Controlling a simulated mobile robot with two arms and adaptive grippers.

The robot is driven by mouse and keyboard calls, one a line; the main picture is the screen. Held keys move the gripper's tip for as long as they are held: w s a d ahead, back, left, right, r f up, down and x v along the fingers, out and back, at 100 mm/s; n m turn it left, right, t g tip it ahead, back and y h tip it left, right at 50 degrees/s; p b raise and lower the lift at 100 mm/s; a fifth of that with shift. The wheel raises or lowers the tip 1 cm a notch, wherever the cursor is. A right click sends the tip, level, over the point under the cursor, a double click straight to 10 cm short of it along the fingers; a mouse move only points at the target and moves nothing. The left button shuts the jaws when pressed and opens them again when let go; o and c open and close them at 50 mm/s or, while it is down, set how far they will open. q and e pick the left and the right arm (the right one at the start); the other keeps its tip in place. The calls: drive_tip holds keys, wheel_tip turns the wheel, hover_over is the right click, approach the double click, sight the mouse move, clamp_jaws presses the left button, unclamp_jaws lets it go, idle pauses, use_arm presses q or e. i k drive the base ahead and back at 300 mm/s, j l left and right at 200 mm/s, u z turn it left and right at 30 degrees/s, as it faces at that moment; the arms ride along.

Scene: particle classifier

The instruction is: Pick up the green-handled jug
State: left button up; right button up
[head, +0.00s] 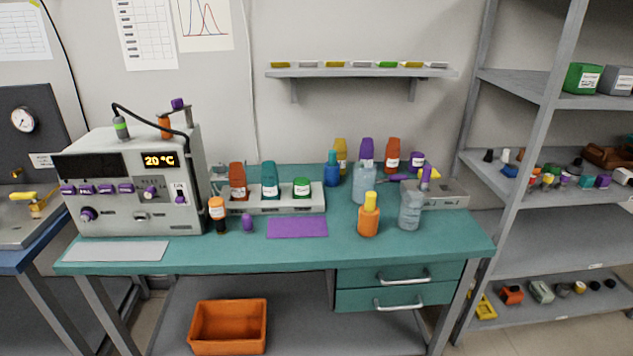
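I cannot make out a jug with a green handle in the head view. A clear, ribbed vessel (410,210) stands at the right front of the teal bench (330,240), and no green handle shows on it. A pale translucent bottle (364,184) stands behind it to the left. Neither of my grippers is in view.
The instrument (130,185) fills the bench's left end. An orange bottle with a yellow top (368,215) and a purple mat (297,227) lie near the front. An orange bin (228,326) sits below. Shelves (530,235) stand at right, with a green box (582,79).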

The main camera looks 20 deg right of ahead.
sight(365, 173)
drive_tip(key=i+l+u, duration=0.1)
drive_tip(key=l+u, duration=0.3)
drive_tip(key=l, duration=0.15)
drive_tip(key=l+u, duration=0.35)
drive_tip(key=l, duration=0.25)
drive_tip(key=l+u, duration=0.4)
drive_tip(key=l, duration=0.2)
